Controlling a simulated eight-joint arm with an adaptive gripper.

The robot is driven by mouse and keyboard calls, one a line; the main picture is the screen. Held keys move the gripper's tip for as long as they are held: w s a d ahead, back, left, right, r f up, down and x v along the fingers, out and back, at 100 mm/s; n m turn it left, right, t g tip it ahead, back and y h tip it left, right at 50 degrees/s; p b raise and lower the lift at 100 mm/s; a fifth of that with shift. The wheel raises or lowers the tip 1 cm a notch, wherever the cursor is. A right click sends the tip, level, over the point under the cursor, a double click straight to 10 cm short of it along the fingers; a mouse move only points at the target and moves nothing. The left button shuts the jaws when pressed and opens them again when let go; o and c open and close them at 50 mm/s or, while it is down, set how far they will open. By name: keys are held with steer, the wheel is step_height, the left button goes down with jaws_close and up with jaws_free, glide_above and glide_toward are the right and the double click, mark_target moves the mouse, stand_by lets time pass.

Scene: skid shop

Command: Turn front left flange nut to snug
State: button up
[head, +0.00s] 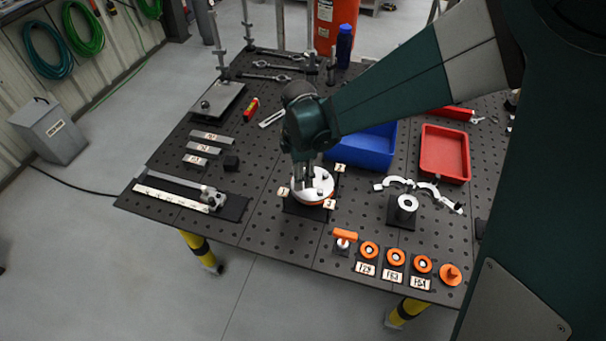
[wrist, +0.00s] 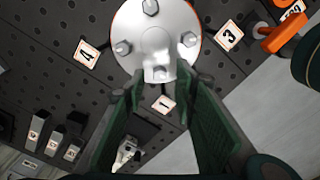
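The round flange (head: 313,187) sits on a dark base on the perforated table, white on top with an orange edge. In the wrist view the flange (wrist: 157,25) shows several hex nuts around its face. The nut beside tag 1 (wrist: 164,104) is the near nut (wrist: 160,72). My gripper (head: 305,180) points down over the left part of the flange. In the wrist view my gripper (wrist: 161,80) is open, its green-padded fingers on either side of the near nut. A gap shows between them; contact with the nut cannot be told. In the head view my gripper hides part of the flange.
A blue bin (head: 362,150) and a red tray (head: 446,153) stand behind and right. Orange-ringed parts (head: 395,258) line the front edge. Metal bars (head: 204,149) and a ruler (head: 171,197) lie left.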

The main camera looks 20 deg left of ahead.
steer(key=shift+f, duration=1.55)
steer(key=c, duration=0.9)
